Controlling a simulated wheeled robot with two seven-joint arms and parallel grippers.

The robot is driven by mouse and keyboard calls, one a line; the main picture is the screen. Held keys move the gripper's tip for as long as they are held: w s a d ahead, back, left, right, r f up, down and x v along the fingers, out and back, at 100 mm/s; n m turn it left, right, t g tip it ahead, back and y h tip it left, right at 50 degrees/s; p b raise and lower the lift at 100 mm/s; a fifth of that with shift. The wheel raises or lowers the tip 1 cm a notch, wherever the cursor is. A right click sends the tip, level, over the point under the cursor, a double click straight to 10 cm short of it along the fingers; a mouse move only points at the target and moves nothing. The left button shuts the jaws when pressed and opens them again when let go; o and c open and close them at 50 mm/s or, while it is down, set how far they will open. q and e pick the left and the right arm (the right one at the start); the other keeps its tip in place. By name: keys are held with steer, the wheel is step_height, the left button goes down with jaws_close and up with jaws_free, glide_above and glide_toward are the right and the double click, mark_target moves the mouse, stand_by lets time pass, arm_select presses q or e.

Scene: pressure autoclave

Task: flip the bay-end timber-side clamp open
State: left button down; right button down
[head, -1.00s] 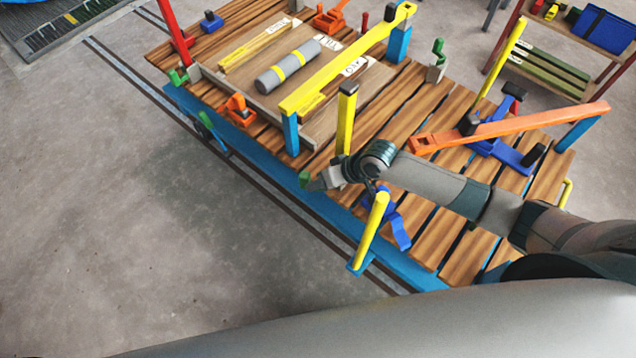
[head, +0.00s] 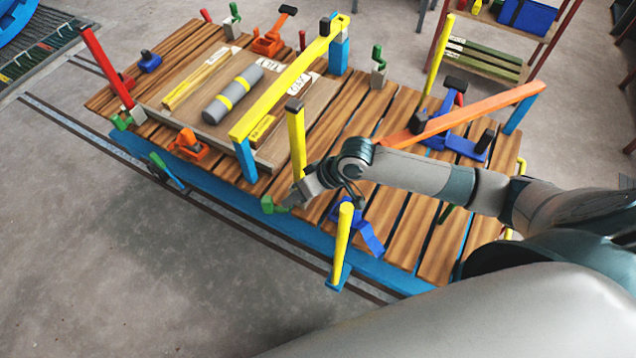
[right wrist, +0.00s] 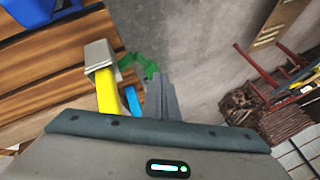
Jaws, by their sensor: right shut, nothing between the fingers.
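A clamp with a curved green handle (head: 274,204) is at the platform's near edge, by the foot of a yellow post with a dark cap (head: 297,140). My right gripper (head: 291,198) is at this handle. In the right wrist view the green handle (right wrist: 138,64) curves past the tip of my shut grey fingers (right wrist: 165,92), with nothing held between them. Whether they touch the handle cannot be told. A grey block (right wrist: 100,55) stands left of the handle. Similar green-handled clamps stand at the left corner (head: 122,122) and far edge (head: 378,66). My left gripper is not in view.
A short yellow post (head: 342,240) and blue clamp (head: 370,235) are near my right arm.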

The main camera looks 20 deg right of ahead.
steer(key=b+v, duration=0.2)
steer(key=v, duration=0.9)
steer(key=shift+s+d, duration=0.1)
steer(key=shift+s, duration=0.15)
